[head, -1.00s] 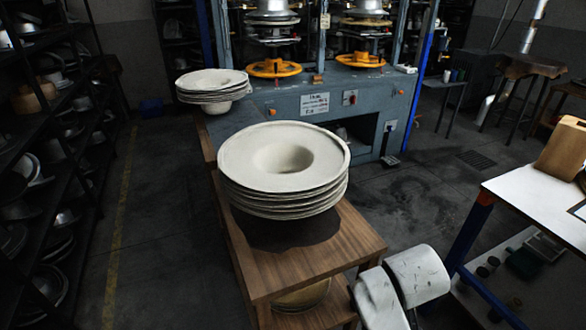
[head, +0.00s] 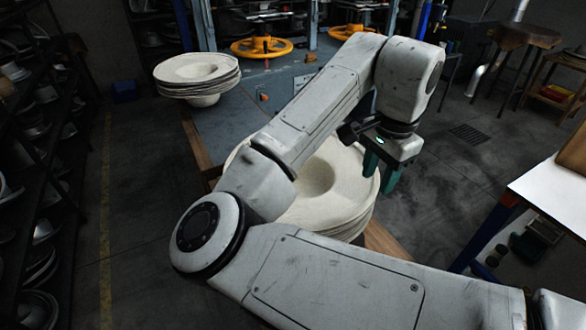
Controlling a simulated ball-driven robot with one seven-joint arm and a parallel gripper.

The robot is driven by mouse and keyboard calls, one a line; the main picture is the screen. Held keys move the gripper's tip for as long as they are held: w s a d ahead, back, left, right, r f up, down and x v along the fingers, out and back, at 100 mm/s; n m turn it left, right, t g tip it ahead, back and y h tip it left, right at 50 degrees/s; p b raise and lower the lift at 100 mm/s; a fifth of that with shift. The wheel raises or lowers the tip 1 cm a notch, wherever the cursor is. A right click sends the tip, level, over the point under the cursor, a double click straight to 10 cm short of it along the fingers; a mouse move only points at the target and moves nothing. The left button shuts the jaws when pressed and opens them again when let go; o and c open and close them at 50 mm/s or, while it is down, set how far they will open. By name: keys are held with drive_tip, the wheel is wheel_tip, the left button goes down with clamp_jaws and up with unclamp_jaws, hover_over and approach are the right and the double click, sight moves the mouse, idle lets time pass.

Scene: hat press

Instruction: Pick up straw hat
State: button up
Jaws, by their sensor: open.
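A stack of several pale straw hats (head: 340,190), upturned with wide brims, stands on the wooden table (head: 385,243). My arm crosses in front and hides much of the stack and most of the table. My gripper (head: 380,175), with green fingers pointing down, is at the right rim of the stack. It is open and seems to hold nothing. Whether a finger touches the brim cannot be told. A second stack of similar hats (head: 197,72) sits farther back on the left.
The blue-grey press (head: 235,125) with yellow handwheels (head: 262,48) stands behind the hats. Dark shelves with metal moulds (head: 35,130) line the left side. A white-topped workbench (head: 555,195) is at the right. The floor right of the stack is clear.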

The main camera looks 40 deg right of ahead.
sight(346, 219)
drive_tip(key=shift+y, duration=0.9)
drive_tip(key=a+f, duration=0.1)
drive_tip(key=f, duration=0.2)
drive_tip(key=w+a+f+p, duration=0.1)
drive_tip(key=a+f, duration=0.1)
drive_tip(key=f, duration=0.1)
drive_tip(key=w+a+f, duration=0.1)
drive_tip(key=f, duration=0.2)
drive_tip(key=shift+w+a+f+p, duration=0.1)
drive_tip(key=shift+a+f+p, duration=0.2)
drive_tip(key=shift+a+p, duration=0.1)
clamp_jaws()
